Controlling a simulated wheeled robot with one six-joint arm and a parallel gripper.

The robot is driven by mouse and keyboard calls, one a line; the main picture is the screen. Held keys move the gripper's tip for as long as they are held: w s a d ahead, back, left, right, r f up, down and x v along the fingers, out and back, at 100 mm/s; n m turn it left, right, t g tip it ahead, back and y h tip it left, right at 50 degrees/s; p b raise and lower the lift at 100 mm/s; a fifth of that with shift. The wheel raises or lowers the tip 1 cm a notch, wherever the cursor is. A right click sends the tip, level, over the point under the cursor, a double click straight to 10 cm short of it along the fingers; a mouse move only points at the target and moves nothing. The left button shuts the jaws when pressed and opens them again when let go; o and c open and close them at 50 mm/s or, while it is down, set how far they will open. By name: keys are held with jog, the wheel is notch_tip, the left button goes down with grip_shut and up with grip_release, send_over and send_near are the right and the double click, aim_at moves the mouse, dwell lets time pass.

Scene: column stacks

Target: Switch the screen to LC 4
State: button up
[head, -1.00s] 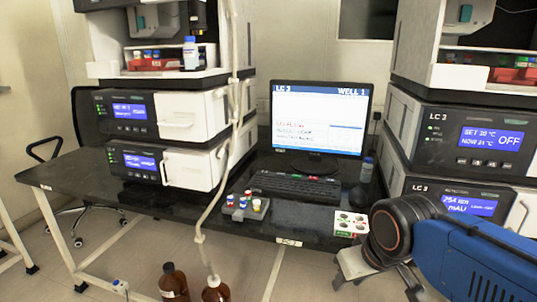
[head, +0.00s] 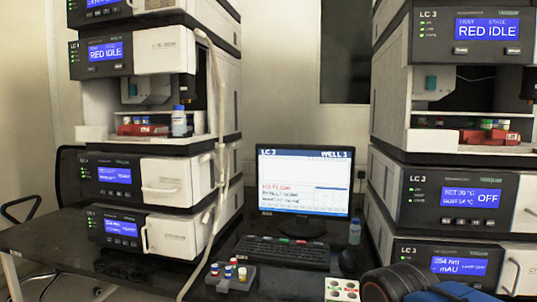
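The monitor screen (head: 303,178) stands on the dark bench between two instrument stacks. Its header reads LC 3 at the left and WELL 1 at the right, with a red line that seems to read NO FLOW. A black keyboard (head: 280,251) lies in front of it, with a few red and green keys along its back edge. A small white panel (head: 342,290) with several round coloured spots is at the bench's front, cut by the bottom edge.
Left stack (head: 165,181) and right stack (head: 458,195) flank the monitor, with displays reading RED IDLE. A grey rack (head: 232,282) with capped vials is left of the keyboard. A mouse (head: 347,260) and bottle (head: 354,231) are at its right. Tubing hangs beside the left stack.

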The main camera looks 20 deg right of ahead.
grip_shut()
dwell(1.6)
notch_tip(320, 180, up, 16)
jog(key=n+t+y, duration=0.1)
jog(key=n+t, duration=0.3)
jog(key=n, duration=2.4)
send_over(251, 237)
jog(key=shift+s+d, duration=0.15)
jog(key=shift+s, duration=0.2)
jog(key=shift+f, duration=4.35)
